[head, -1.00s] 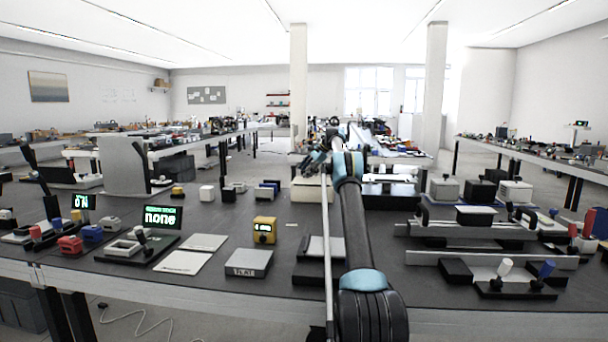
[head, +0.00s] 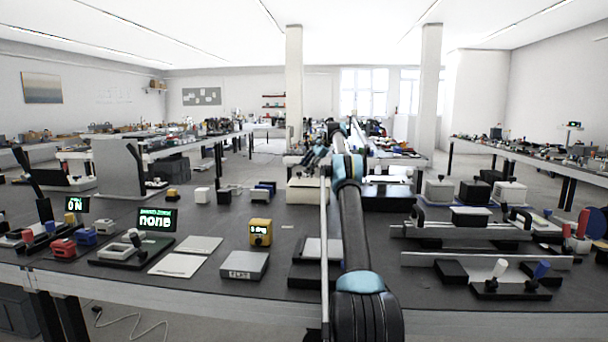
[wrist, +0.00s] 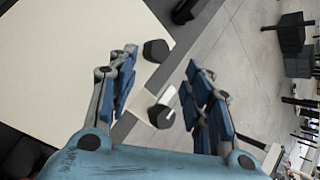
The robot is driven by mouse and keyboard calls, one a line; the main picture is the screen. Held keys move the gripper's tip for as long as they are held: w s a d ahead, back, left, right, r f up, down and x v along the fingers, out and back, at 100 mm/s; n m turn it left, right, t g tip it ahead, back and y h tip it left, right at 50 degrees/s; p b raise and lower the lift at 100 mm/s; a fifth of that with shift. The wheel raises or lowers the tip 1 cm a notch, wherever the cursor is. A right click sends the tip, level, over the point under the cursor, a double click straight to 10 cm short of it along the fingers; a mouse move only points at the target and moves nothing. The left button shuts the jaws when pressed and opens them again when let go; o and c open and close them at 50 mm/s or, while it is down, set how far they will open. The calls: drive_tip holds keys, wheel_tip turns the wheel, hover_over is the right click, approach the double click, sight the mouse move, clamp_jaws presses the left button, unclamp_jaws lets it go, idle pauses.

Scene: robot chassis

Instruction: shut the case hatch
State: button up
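A cream box (head: 303,193), which may be the case, stands at the far edge of the dark bench, partly behind my arm. In the wrist view a broad cream panel (wrist: 70,60) fills the left side; I cannot tell whether it is the hatch. My gripper (head: 314,158) is above the cream box in the head view. In the wrist view its blue fingers (wrist: 163,92) are spread apart with nothing held between them. A dark knob (wrist: 157,50) shows at the panel's edge, beyond the fingers. Whether the fingers touch anything cannot be told.
A dark box (head: 388,200) stands right of my arm. White rails with blocks (head: 465,229) lie on the right. A yellow block (head: 260,232), a grey box (head: 243,265) and a lit display (head: 157,218) are on the left. Floor (wrist: 240,60) shows past the panel edge.

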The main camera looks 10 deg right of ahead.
drive_tip(key=shift+s+d, duration=0.35)
drive_tip(key=shift+d, duration=0.25)
drive_tip(key=shift+s+d, duration=0.3)
drive_tip(key=shift+d, duration=0.25)
drive_tip(key=s+d, duration=0.1)
drive_tip(key=d, duration=0.2)
drive_tip(key=s+d, duration=0.1)
drive_tip(key=d, duration=0.1)
drive_tip(key=s+d, duration=0.1)
drive_tip(key=d, duration=0.2)
drive_tip(key=shift+s+d, duration=0.3)
drive_tip(key=shift+d, duration=0.05)
drive_tip(key=shift+s, duration=0.1)
